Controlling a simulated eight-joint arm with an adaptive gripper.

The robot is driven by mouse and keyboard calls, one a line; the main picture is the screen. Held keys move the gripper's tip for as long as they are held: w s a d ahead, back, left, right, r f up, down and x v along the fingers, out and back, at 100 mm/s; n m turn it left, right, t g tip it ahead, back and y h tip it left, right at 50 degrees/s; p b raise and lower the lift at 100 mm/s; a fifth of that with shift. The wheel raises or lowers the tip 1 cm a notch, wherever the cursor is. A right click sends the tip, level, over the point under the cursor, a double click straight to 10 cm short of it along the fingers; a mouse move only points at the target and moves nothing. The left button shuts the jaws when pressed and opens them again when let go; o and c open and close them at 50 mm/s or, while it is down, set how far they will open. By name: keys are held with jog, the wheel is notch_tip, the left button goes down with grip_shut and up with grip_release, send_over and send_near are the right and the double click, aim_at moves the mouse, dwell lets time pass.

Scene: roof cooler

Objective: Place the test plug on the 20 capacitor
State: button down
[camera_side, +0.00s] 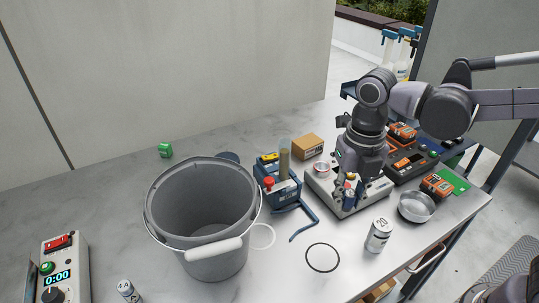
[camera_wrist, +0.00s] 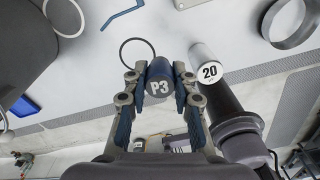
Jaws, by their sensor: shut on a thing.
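My gripper (camera_wrist: 160,88) is shut on a dark grey-blue cylinder marked P3 (camera_wrist: 160,90), which I take to be the test plug. In the side view my gripper (camera_side: 350,190) hangs over the right part of the bench, and the plug is mostly hidden among the fingers. The 20 capacitor (camera_side: 378,236) is a silver can with a white label, upright on the bench in front of my gripper. In the wrist view the 20 capacitor (camera_wrist: 210,70) is just right of the fingers and apart from the plug.
A grey bucket (camera_side: 205,205) stands left. Another capacitor (camera_side: 128,291) and a timer (camera_side: 62,270) are front left.

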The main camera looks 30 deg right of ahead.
jog(key=s+d+r+m, duration=0.1)
jog(key=s+d+r, duration=0.3)
jog(key=d, duration=0.5)
jog(key=s+d+r+m, duration=0.2)
jog(key=s+d+r, duration=0.25)
jog(key=d, duration=0.35)
send_over(383, 224)
notch_tip(383, 224, down, 7)
jog(key=shift+f, duration=2.1)
jog(key=shift+f, duration=0.15)
jog(key=c, duration=1.1)
grip_release()
